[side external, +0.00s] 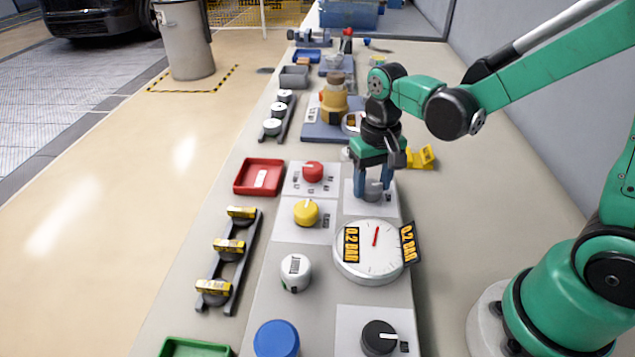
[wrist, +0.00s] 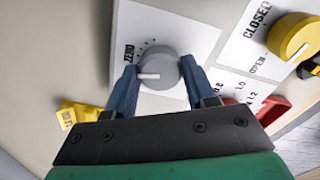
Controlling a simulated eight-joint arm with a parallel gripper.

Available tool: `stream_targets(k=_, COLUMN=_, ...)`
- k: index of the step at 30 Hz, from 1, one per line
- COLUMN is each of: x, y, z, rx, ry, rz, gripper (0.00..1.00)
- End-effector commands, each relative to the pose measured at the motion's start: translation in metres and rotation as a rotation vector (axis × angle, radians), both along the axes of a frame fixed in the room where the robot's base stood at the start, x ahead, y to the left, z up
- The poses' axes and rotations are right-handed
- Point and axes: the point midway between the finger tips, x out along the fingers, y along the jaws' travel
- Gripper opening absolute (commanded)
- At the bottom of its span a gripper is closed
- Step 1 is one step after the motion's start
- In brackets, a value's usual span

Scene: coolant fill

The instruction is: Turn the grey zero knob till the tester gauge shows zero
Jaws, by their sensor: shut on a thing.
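The grey zero knob (wrist: 158,64) sits on a white plate marked ZERO, in the upper middle of the wrist view. Its white pointer line points left in that view. My gripper (wrist: 158,70) is shut on the knob, with one blue finger on each side. In the side external view my gripper (side external: 373,184) points down over the knob (side external: 374,193), which its fingers partly hide. The tester gauge (side external: 385,262) is a round white dial just in front. Its red needle points up and slightly right, and labels reading 0.2 BAR stand on it and beside it.
A red knob (side external: 313,171) and a yellow knob (side external: 306,212) are left of my gripper. A white cap (side external: 296,271), a blue knob (side external: 277,338) and a black knob (side external: 379,337) are nearer. A yellow part (side external: 421,157) lies behind right.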

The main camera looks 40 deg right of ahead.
Motion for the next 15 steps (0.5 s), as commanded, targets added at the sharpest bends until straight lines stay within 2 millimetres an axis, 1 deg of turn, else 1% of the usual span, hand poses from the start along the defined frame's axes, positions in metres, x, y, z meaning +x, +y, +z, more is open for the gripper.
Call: stream_targets(k=15, x=0.0006, y=-0.0006, z=-0.0002, rx=0.0, ry=-0.003, rz=0.475, gripper=0.0)
